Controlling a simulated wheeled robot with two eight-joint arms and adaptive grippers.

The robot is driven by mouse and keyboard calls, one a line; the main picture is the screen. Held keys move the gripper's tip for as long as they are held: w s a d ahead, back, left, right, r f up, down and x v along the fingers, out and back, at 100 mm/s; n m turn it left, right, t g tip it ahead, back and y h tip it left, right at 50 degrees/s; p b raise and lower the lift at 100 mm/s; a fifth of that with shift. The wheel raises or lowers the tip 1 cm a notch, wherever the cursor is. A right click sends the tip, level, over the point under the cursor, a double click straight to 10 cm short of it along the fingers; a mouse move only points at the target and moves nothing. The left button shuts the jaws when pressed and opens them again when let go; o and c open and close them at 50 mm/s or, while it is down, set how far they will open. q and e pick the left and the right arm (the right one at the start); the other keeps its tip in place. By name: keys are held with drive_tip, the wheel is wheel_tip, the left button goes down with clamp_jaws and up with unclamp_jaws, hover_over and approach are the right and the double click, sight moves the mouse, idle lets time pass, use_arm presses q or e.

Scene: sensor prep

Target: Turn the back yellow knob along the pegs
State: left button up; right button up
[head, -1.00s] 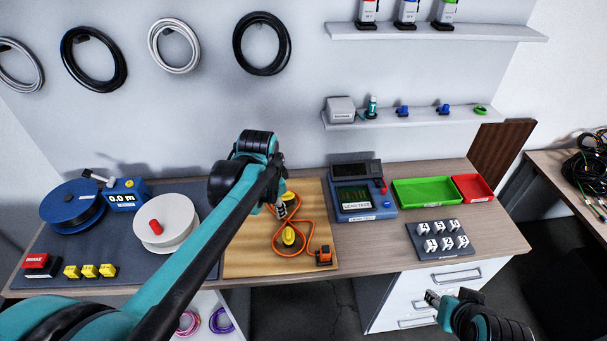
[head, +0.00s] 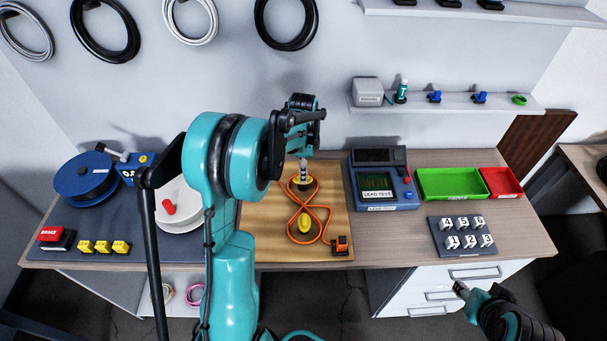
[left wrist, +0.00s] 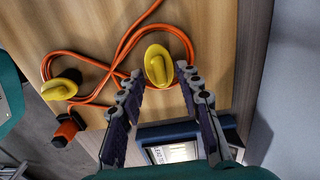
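Two yellow knobs sit on the wooden board (head: 268,232), with an orange cable (head: 327,219) looped around them in a figure eight. The back yellow knob (head: 304,185) is partly hidden by my left gripper (head: 303,178) in the head view. In the left wrist view the back knob (left wrist: 158,65) shows in the gap between the two fingertips of my left gripper (left wrist: 160,73); the fingers are apart. Contact cannot be told. The front yellow knob (head: 304,224) also shows in the left wrist view (left wrist: 62,85). The pegs are not clearly visible. My right gripper (head: 460,289) is off the bench's front edge.
A blue leak tester (head: 380,185) stands right of the board, with green (head: 450,196) and red (head: 501,182) trays further right. A block of numbered white parts (head: 461,237) lies in front. Left are a white reel (head: 178,216) and yellow blocks (head: 103,247).

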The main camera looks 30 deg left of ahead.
use_arm(q)
drive_tip(key=shift+f, duration=0.55)
clamp_jaws()
